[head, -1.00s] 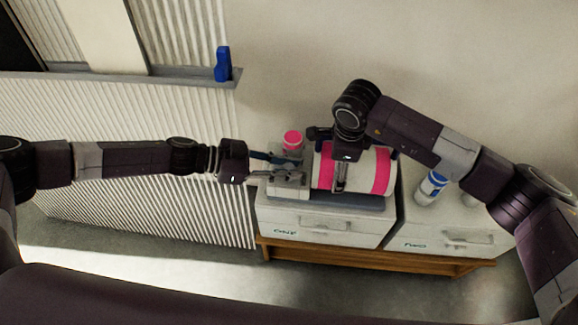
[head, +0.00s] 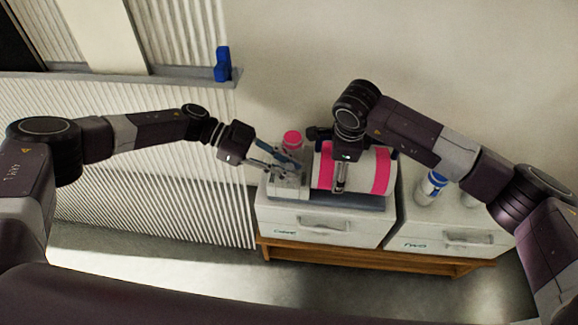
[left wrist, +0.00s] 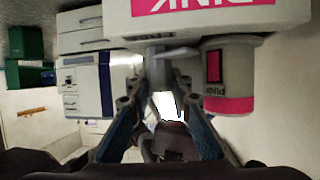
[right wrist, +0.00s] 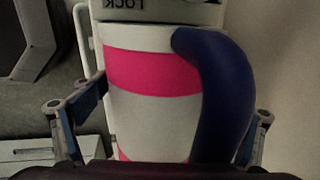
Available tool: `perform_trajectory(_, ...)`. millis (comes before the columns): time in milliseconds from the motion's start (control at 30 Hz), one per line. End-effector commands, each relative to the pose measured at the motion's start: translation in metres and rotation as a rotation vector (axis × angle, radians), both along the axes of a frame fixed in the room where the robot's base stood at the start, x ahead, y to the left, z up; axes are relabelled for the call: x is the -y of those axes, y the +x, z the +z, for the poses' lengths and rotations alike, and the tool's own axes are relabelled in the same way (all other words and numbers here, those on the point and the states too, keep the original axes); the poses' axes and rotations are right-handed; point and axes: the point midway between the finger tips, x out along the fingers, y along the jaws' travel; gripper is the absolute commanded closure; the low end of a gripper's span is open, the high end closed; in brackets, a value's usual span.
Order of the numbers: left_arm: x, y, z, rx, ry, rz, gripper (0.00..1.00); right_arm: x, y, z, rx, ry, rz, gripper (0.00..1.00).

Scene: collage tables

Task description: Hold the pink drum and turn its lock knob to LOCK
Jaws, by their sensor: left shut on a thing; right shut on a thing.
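The pink drum (head: 381,168), white with pink bands, lies on its side on a grey base on the cabinet in the head view. My right gripper (head: 340,170) is shut on the drum from above. In the right wrist view its fingers flank the drum (right wrist: 150,115) and a dark blue handle (right wrist: 222,90), with LOCK lettering beyond. My left gripper (head: 284,168) is shut at the drum's left end. In the left wrist view a grey knob stub (left wrist: 158,72) sits between its fingers, under a PINK label (left wrist: 205,5). The knob's setting cannot be read.
A pink-capped bottle (head: 292,139) stands close behind my left gripper. A blue-and-white can (head: 431,187) stands right of the drum. The white drawers (head: 318,226) rest on a wooden bench (head: 375,260). A blue object (head: 222,64) sits on the ledge at upper left.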

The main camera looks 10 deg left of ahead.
Motion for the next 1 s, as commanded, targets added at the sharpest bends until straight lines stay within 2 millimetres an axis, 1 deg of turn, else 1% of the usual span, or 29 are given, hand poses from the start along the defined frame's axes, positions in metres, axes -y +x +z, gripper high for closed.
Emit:
perform_trajectory(33, 0.000, -0.001, -0.001, -0.001, 0.000, -0.002, 1.00, -0.003, 0.000, 0.001, 0.001, 0.005, 0.005, 0.68)
perform_trajectory(233, 0.000, -0.001, -0.001, -0.001, 0.000, -0.001, 1.00, -0.003, 0.000, 0.000, 0.001, 0.005, 0.005, 0.68)
perform_trajectory(267, 0.000, -0.001, -0.001, -0.001, 0.000, -0.001, 0.79, -0.003, 0.000, 0.000, 0.001, 0.005, 0.005, 0.68)
perform_trajectory(300, 0.000, -0.001, -0.001, -0.001, 0.000, -0.001, 0.75, -0.003, 0.000, 0.000, 0.001, 0.005, 0.005, 0.68)
perform_trajectory(333, 0.000, -0.001, -0.001, -0.001, 0.000, -0.001, 0.73, -0.003, 0.000, 0.000, 0.001, 0.005, 0.005, 0.68)
perform_trajectory(567, 0.000, 0.000, 0.000, -0.001, 0.000, 0.000, 0.73, -0.003, 0.000, 0.000, 0.001, 0.005, 0.005, 0.68)
perform_trajectory(667, -0.004, 0.001, 0.001, -0.001, 0.000, 0.001, 0.73, -0.003, 0.000, 0.000, 0.001, 0.005, 0.004, 0.68)
perform_trajectory(767, -0.016, 0.003, 0.006, 0.001, 0.001, 0.005, 0.73, -0.002, 0.000, 0.000, 0.001, 0.005, 0.004, 0.68)
perform_trajectory(1000, -0.053, 0.008, 0.021, 0.001, 0.001, 0.004, 0.73, -0.002, 0.000, 0.000, 0.000, 0.004, 0.004, 0.68)
